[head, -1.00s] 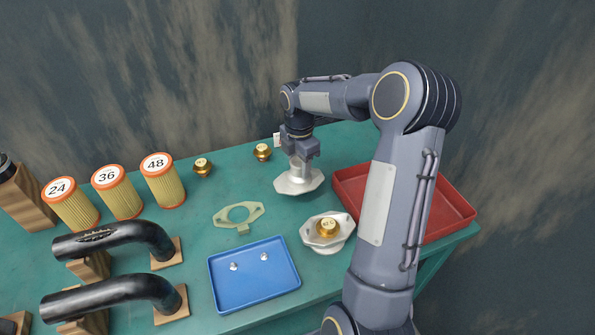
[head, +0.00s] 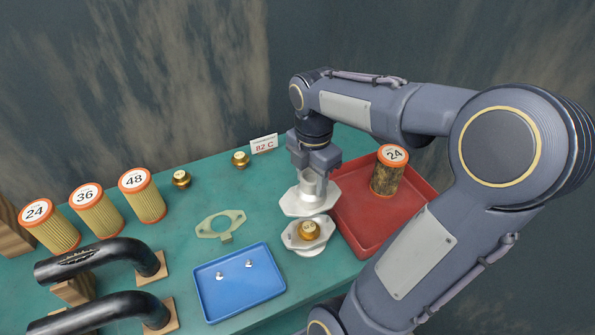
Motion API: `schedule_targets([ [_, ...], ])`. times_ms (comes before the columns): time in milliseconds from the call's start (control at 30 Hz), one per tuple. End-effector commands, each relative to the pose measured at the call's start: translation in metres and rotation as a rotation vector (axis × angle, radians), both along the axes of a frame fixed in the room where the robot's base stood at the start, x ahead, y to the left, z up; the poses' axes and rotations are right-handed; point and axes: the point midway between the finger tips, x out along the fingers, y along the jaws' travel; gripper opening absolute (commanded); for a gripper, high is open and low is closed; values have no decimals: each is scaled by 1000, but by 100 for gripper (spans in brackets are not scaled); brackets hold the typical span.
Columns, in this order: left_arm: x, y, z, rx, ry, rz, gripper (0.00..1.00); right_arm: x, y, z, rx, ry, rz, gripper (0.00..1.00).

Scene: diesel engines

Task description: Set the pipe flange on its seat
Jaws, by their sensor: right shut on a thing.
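The pipe flange (head: 302,202) is a silver casting with a wide plate and a short neck. My right gripper (head: 315,172) points down and is shut on its neck. The flange's plate is just behind the seat (head: 292,238) in the picture, its front edge close to the seat's back rim. The gap in height between them is hard to tell. The seat is a silver housing with a brass thermostat (head: 309,230) in its middle, uncovered. A pale green gasket (head: 214,228) with a large hole lies flat left of the seat. My left gripper is out of view.
A red tray (head: 349,232) with a dirty filter (head: 387,175) marked 24 stands right of the flange. A blue tray (head: 238,292) with two small bolts is in front. Two brass thermostats, a temperature card (head: 264,144), clean filters and black hoses stand further left.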

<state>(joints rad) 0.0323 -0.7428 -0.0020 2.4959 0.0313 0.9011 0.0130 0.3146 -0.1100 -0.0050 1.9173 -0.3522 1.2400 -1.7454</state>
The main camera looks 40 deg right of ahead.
Motion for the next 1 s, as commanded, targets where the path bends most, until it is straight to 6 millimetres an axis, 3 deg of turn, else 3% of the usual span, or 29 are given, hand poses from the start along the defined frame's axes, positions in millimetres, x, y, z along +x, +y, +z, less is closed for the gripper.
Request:
schedule_targets([
  [1000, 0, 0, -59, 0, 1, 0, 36, 0, 0, -66, 0, 0, 0, 0],
])
